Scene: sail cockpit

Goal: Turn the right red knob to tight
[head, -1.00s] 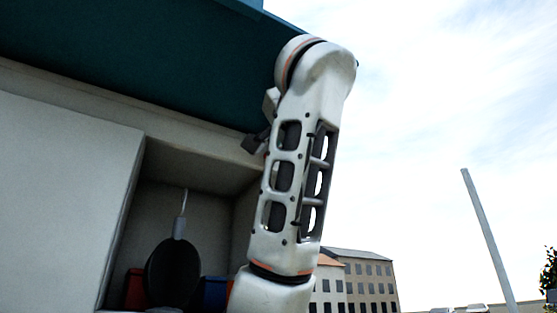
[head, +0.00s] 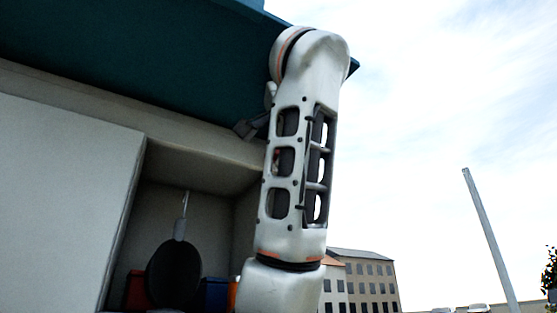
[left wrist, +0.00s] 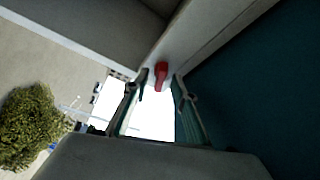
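A red knob (left wrist: 161,75) sits on a pale ledge in the left wrist view, just beyond my left fingertips. My left gripper (left wrist: 160,84) is open, with one finger on each side of the knob's line and a gap between them. I cannot tell whether either finger touches the knob. In the head view my left gripper (head: 250,127) shows only in part, dark and small, under the teal overhang; my arm hides the rest. No knob shows clearly in the head view. My right gripper is not in view.
A teal overhang (head: 130,55) runs above a pale wall (head: 65,180). A recess in the wall holds a round black object (head: 173,273), a red box (head: 138,288) and a blue box (head: 213,292). Open sky and distant buildings (head: 365,278) lie to the right.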

